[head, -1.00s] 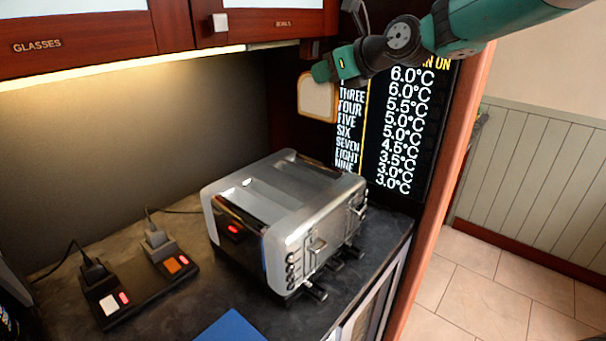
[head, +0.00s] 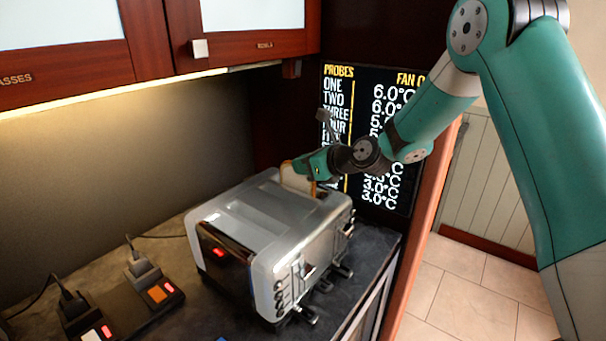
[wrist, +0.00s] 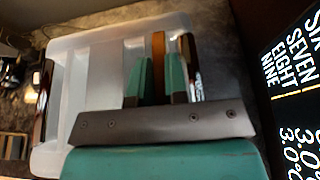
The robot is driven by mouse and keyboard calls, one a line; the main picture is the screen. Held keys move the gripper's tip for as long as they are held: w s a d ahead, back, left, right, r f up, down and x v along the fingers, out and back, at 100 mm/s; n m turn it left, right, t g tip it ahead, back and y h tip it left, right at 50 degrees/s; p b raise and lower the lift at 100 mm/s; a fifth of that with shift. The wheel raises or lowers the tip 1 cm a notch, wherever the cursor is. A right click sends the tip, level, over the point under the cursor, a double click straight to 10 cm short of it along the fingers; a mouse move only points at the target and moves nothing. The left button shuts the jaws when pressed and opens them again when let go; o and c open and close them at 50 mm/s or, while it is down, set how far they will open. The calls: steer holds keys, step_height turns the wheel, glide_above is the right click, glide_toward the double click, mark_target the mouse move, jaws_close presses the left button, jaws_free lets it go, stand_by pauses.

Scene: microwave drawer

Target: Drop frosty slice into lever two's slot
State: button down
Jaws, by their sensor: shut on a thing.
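The slice (head: 290,178), pale with a brown crust, is upright at the far end of the silver toaster (head: 240,250). My gripper (head: 311,167) is shut on it from above. In the wrist view the slice (wrist: 158,52) shows edge-on as a brown strip between my green fingertips (wrist: 160,75), over the right part of the toaster's top (wrist: 75,120). I cannot tell whether its lower edge is inside a slot or just above it. Slots run across the top. Levers (head: 305,270) stick out of the toaster's right face; their numbers are not readable.
A dark panel with temperature readings (head: 375,195) stands close behind the toaster. Wooden cabinets (head: 240,45) hang above. Switch boxes with plugs (head: 150,295) and cables lie on the counter at the left.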

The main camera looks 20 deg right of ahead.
mark_target(304, 177)
steer(key=shift+f, duration=1.5)
steer(key=shift+f, duration=0.2)
steer(key=c, duration=1.1)
jaws_free()
